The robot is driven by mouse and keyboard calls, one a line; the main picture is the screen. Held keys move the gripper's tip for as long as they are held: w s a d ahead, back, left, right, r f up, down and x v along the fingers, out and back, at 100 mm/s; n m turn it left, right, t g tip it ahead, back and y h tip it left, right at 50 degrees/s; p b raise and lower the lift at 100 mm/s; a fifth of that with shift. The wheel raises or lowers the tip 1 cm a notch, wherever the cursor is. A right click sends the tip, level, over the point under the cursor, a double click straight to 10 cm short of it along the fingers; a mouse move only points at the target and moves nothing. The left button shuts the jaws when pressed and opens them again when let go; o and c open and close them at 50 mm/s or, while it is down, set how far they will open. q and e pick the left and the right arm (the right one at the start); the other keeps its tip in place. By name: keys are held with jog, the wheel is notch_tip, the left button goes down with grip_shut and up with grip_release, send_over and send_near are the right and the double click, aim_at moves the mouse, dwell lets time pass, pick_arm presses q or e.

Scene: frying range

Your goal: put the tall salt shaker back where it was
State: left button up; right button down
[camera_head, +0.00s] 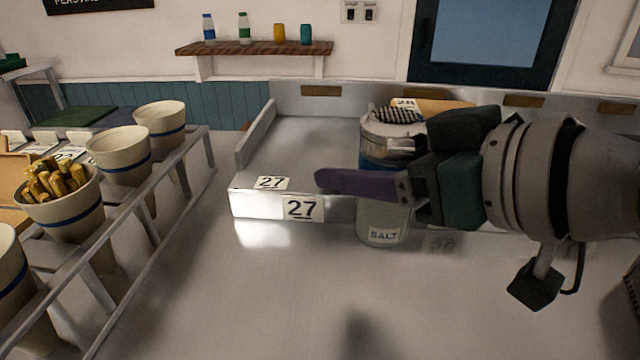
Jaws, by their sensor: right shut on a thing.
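The tall salt shaker (385,222) has a clear body, a blue band, a metal top and a "SALT" label. It stands upright in front of the right end of the tray edge marked "27". My right gripper (360,184) reaches in from the right and is shut on the shaker at mid-height. A purple finger crosses in front of the shaker and hides part of its body. I cannot tell whether the shaker's base touches the counter. My left gripper is not in view.
The metal tray marked "27" (264,206) has a raised left wall, and its visible floor is empty. A rack (150,222) at left holds several cups, one with fries (70,215). The metal counter (250,300) in front is clear. Bottles stand on a wall shelf (255,48).

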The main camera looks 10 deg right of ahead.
jog(key=shift+f+b, duration=0.85)
jog(key=shift+f, duration=3.15)
jog(key=shift+f, duration=0.15)
jog(key=shift+c, duration=0.8)
grip_release()
